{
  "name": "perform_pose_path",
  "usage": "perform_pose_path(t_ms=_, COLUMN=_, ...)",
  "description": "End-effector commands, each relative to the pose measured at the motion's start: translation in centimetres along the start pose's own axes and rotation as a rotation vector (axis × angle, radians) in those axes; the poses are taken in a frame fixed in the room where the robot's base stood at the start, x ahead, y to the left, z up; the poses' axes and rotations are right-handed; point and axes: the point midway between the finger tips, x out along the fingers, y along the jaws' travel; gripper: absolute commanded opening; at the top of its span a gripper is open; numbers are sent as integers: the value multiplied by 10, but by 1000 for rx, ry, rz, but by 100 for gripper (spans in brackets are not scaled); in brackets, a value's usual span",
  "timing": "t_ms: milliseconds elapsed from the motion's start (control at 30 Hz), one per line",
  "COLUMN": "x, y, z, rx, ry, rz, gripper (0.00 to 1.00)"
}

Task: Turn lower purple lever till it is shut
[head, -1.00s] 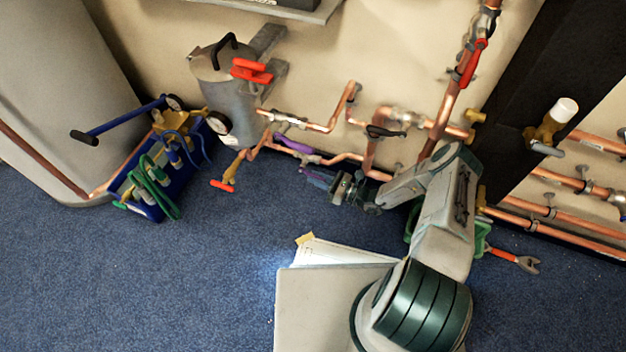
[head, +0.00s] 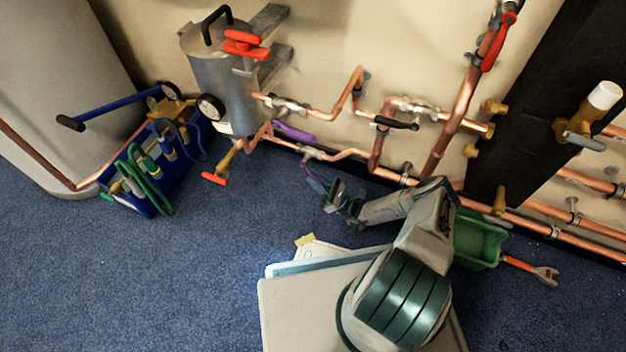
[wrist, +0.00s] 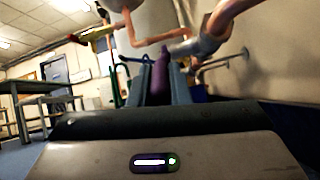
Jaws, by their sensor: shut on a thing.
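The lower purple lever (wrist: 160,78) stands between the two blue fingers of my gripper (wrist: 162,88) in the wrist view, and the fingers are shut on it. In the head view my gripper (head: 315,182) is low, just in front of the lower copper pipe (head: 338,156). The fingers mostly cover the lever there, and its joint with the valve is hard to make out. A second purple lever (head: 293,132) sits higher, along the pipes, clear of my gripper.
A grey metal vessel (head: 225,85) with a red handle (head: 246,44) stands at the left of the pipes. A blue tool caddy (head: 150,203) is on the floor at left. A green bin (head: 478,243) sits right of my arm. The carpet at front left is free.

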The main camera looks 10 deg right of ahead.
Motion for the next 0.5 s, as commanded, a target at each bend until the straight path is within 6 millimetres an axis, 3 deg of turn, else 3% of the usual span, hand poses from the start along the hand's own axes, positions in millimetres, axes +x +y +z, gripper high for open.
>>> perform_pose_path(t_ms=467, x=-1, y=0, z=-1, rx=-2, ry=-14, rz=2, gripper=0)
perform_pose_path(t_ms=500, x=-1, y=0, z=-1, rx=-2, ry=-14, rz=2, gripper=23)
